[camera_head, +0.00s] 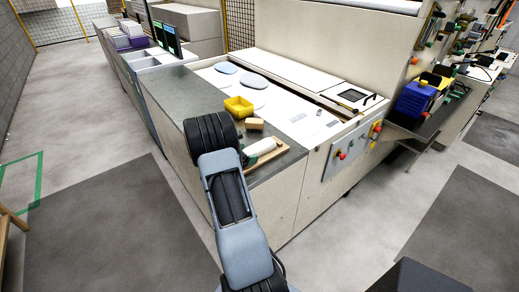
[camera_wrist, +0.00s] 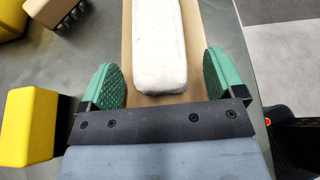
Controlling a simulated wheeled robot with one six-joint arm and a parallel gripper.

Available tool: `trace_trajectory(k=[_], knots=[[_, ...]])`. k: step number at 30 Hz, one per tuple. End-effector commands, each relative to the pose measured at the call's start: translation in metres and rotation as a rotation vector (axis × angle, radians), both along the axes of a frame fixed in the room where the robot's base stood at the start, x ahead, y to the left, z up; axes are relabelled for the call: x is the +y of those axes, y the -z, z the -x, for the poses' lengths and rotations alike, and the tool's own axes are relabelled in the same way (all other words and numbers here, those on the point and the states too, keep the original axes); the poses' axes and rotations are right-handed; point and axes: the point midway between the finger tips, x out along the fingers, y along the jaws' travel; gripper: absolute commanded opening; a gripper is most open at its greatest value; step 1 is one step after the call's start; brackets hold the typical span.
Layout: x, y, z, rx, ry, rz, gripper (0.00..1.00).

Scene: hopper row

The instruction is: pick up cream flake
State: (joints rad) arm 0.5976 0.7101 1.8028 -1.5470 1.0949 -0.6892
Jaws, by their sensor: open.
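An off-white, cream-coloured long block with rounded edges (camera_wrist: 160,45) lies on a brown board (camera_wrist: 198,25) on the counter. I take it to be the cream flake; no label shows. It also shows in the head view (camera_head: 260,147). My gripper (camera_wrist: 160,72) is open, with its green pads on either side of the block's near end. Gaps show between the block and both pads, and nothing is held. The far end of the block runs out of the wrist view, and my arm covers part of the counter in the head view.
A yellow bin (camera_head: 238,106) and a small tan block (camera_head: 254,124) stand beyond the board. In the wrist view a yellow thing (camera_wrist: 28,125) is close to the left of my gripper. The counter's right edge is near, with a control panel (camera_head: 350,147) on the front.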

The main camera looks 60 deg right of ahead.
Motion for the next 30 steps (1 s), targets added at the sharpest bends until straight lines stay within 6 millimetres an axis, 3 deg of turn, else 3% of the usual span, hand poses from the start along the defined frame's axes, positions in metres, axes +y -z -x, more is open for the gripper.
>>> trace_trajectory(k=[3, 19, 30], knots=[[0.0002, 0.0000, -0.0001, 0.000, 0.000, 0.000, 0.86], [0.0004, -0.0002, 0.0000, 0.000, 0.000, 0.000, 0.36], [0.0002, -0.0042, -0.0003, 0.000, 0.000, 0.001, 0.34]])
